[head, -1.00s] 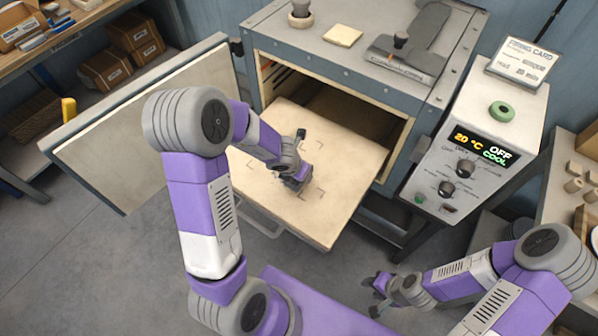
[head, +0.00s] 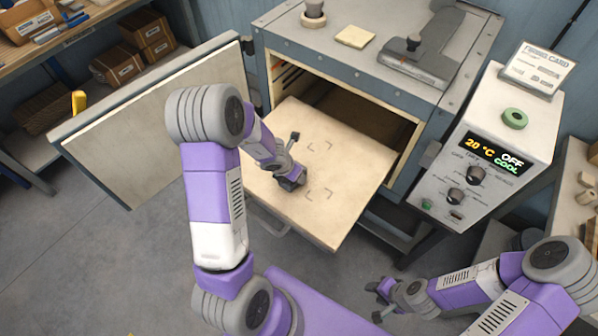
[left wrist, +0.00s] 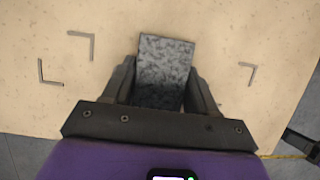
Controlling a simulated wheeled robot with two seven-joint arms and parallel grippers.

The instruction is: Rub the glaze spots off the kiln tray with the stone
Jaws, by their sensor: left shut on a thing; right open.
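The kiln tray (head: 350,165) is a pale, flat slab pulled out of the kiln's open front. It carries thin dark corner marks, and I cannot make out any glaze spots on it. My left gripper (head: 291,184) is low over the tray's front-left part. It is shut on the stone, a grey speckled block (left wrist: 165,62) between the fingers in the left wrist view. The stone is at the tray's surface or very near it; I cannot tell if they touch. My right gripper (head: 377,301) is open and empty, in front of the tray and to its right, above the floor.
The kiln (head: 345,60) stands behind, its door (head: 150,120) swung open to the left. A control box (head: 480,165) reading 20 °C, OFF, COOL stands at the right, with a green ring (head: 514,119) and a card (head: 540,68) on top. Shelves with boxes are at the left.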

